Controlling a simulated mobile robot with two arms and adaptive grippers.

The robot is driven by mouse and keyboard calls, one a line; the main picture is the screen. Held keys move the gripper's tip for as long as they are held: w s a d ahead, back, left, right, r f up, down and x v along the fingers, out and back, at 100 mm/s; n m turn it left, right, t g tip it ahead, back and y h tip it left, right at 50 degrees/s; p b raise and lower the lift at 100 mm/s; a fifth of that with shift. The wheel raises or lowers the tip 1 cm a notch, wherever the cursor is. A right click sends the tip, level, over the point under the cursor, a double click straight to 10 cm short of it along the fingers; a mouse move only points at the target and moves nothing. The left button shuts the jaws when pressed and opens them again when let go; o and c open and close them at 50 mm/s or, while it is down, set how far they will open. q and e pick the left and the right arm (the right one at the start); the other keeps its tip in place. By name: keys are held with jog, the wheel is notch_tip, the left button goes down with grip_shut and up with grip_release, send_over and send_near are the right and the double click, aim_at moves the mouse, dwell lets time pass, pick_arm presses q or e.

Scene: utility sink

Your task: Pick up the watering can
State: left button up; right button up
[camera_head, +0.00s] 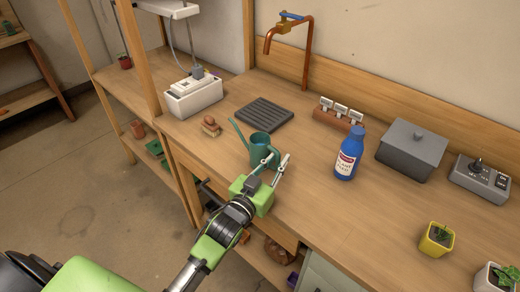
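The teal watering can (260,144) stands upright on the wooden bench, with its long thin spout pointing up and to the left. My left gripper (276,159) reaches in from the lower left at the bench's front edge. Its two fingers are spread apart and point toward the can. One finger overlaps the can's lower right part in the picture and the other is to the right of it. I cannot tell whether either touches the can. The can's lower right side is partly hidden by the gripper. My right gripper is not in view.
A blue bottle (348,155) stands right of the can, and a dark ribbed mat (264,114) lies behind it. A small brown object (210,126) is to the left. A grey lidded box (411,150) and a yellow pot (436,240) stand farther right. Bench between is clear.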

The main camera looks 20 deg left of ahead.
pick_arm(q)
grip_shut()
jog(key=shift+r, duration=0.1)
jog(key=shift+r, duration=0.1)
